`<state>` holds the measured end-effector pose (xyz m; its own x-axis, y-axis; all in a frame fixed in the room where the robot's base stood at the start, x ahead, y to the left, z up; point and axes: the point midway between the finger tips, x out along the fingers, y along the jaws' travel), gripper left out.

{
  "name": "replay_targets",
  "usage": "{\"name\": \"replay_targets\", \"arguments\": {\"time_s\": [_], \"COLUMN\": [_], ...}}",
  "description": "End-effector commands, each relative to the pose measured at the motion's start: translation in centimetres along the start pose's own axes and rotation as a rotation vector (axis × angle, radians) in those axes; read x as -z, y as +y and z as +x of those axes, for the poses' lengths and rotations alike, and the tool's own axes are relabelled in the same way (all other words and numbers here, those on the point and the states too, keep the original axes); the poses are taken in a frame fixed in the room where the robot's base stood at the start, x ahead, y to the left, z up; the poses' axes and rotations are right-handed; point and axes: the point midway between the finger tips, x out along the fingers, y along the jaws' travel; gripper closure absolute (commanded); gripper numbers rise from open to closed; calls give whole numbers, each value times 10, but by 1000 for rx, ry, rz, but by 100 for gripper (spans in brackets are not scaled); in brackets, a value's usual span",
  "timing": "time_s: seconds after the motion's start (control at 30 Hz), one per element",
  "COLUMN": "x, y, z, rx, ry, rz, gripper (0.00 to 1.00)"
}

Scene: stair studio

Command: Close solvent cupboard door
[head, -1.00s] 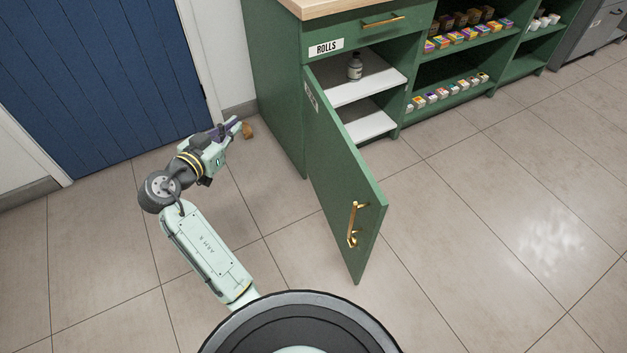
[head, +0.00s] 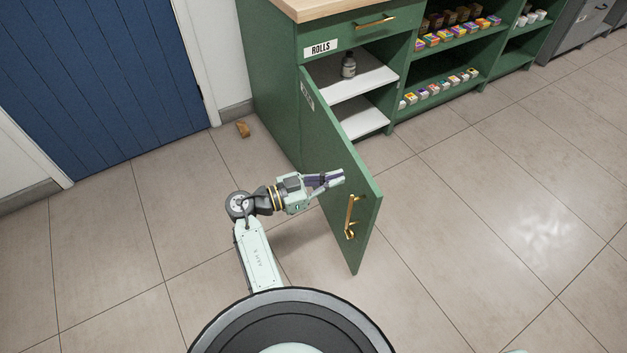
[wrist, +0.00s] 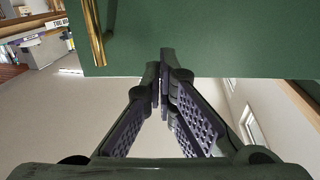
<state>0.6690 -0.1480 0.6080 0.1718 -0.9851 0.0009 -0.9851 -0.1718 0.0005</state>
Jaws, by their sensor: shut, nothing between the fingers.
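The green solvent cupboard door (head: 335,165) stands wide open, swung out toward me from the cupboard (head: 270,75). Its brass handle (head: 351,217) is near the free edge, on the face turned to me. My gripper (head: 340,176) is shut and empty, in front of that face, left of and above the handle in the head view. In the wrist view my shut fingertips (wrist: 164,60) point at the green door (wrist: 220,38), with the brass handle (wrist: 94,30) at upper left. I cannot tell whether the fingertips touch the door.
A small bottle (head: 348,65) stands on the white upper shelf (head: 362,84) inside the cupboard. Open shelves with colourful small boxes (head: 455,36) are to the right. A brown wedge (head: 243,129) lies on the floor by the blue door (head: 95,80). The tiled floor around is clear.

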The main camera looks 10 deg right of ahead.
Motion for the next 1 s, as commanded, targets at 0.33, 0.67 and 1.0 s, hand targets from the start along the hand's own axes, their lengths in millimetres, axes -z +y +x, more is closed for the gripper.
{"name": "replay_targets", "arguments": {"time_s": [0.33,0.67,1.0], "x": [0,0,-3], "y": [0,0,3], "z": [33,34,68], "rx": [1,1,66], "ry": [-1,-1,0], "rz": [0,1,2], "gripper": [100,100,100]}}
